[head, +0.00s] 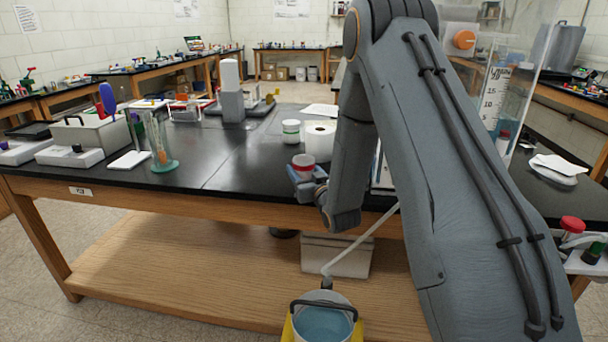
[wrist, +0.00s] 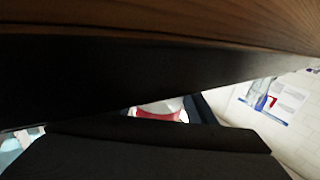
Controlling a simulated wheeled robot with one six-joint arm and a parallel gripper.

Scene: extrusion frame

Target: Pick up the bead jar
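A small jar (head: 303,161) with a pale top and a red band is by the table's front edge; I take it to be the bead jar. My gripper (head: 304,174) is at this jar, its blue-grey parts low and to both sides of it. In the wrist view a white and red piece of the jar (wrist: 158,109) shows past a dark edge, beside a dark blue part. The fingertips are mostly hidden, so I cannot tell whether they are closed on the jar, nor whether the jar touches the table.
A white jar with a green label (head: 291,132) and a white paper roll (head: 319,141) stand just behind on the black table (head: 225,165). A glass cylinder in a green base (head: 163,163) is at left. A bucket (head: 323,322) is below in front. My arm hides the table's right part.

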